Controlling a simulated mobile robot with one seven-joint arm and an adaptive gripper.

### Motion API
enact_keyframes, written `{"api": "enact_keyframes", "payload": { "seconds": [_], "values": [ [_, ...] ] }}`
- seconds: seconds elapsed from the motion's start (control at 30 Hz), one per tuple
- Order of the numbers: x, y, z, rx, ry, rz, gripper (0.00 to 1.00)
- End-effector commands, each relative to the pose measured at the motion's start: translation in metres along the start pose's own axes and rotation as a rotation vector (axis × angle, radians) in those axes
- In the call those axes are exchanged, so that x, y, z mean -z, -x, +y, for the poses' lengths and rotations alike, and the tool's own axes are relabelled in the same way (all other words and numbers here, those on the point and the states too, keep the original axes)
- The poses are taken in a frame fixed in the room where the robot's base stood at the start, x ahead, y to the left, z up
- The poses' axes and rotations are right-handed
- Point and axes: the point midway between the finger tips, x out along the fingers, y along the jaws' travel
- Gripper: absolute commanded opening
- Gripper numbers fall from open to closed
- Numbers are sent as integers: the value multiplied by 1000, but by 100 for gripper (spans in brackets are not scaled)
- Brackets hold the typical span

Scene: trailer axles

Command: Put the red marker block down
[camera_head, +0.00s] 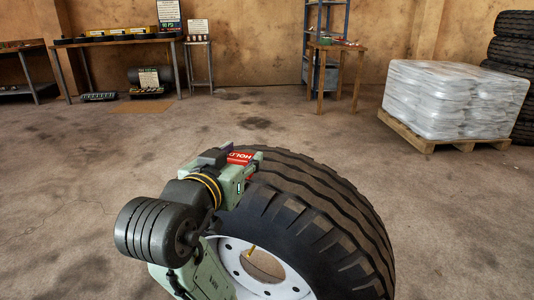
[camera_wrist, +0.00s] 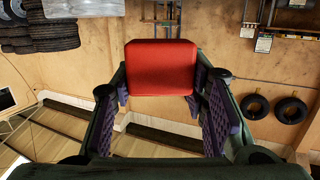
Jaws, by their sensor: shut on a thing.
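The red marker block (camera_head: 241,157) carries white lettering and sits at the end of my gripper (camera_head: 250,166) in the head view. In the wrist view the red block (camera_wrist: 160,67) is between the two dark, purple-padded fingers of my gripper (camera_wrist: 160,92), which are shut on it. Its plain red face fills the upper middle there. In the head view the block and gripper appear in front of the upper left tread of a large tyre (camera_head: 330,215). I cannot tell whether the block touches the tyre. The arm hides part of the tyre's left side.
A wrapped white stack (camera_head: 455,98) stands on a wooden pallet (camera_head: 425,142) at the right, with stacked tyres (camera_head: 513,50) behind. A small wooden table (camera_head: 337,47) and a long workbench (camera_head: 120,42) stand at the back wall. The concrete floor between is mostly clear.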

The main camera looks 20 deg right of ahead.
Motion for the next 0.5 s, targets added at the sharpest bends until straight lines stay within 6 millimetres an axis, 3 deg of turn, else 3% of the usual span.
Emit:
{"api": "enact_keyframes", "payload": {
  "seconds": [0.2, 0.43, 0.5],
  "values": [
    [11, -13, 2, -12, 13, -2, 12],
    [8, -25, 1, -1, 1, -9, 12],
    [4, -46, 1, -5, 1, -5, 12]
  ]
}}
